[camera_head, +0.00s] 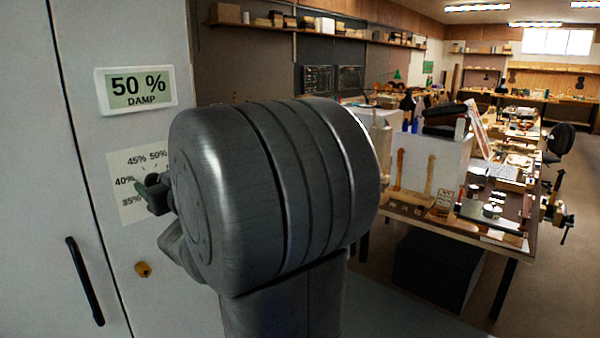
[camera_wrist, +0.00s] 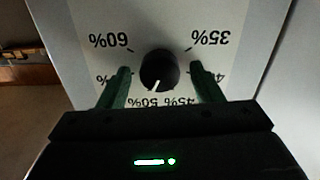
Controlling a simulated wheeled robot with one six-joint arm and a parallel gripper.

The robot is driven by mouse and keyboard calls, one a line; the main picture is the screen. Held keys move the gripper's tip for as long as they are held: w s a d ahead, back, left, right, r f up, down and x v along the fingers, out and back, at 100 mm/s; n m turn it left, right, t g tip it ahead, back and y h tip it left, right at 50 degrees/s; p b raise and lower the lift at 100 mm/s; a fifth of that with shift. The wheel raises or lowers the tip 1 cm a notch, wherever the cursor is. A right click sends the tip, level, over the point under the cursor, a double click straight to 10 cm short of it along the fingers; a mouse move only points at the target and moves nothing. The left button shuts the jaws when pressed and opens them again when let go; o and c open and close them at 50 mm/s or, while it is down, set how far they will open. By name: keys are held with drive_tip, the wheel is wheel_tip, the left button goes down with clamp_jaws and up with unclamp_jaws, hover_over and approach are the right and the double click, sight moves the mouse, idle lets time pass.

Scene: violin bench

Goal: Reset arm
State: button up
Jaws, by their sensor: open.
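My gripper (camera_wrist: 160,74) is open, with one green finger on each side of a round black knob (camera_wrist: 160,66) in the wrist view. Gaps show between the fingers and the knob, so it is not gripped. The knob's white mark points towards the 50% label on the dial plate (camera_wrist: 217,20), which appears upside down. In the head view my arm covers the knob and part of the dial plate (camera_head: 131,208); a green fingertip shows at the plate. The display (camera_head: 136,90) above reads 50 % DAMP.
The dial is on a pale cabinet (camera_head: 90,250) with a black handle (camera_head: 84,281) and a brass-coloured fitting (camera_head: 143,269) below the dial. A workbench (camera_head: 520,245) crowded with tools stands at right. Shelves line the back wall. Open floor lies right of the bench.

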drive_tip(key=shift+m, duration=0.4)
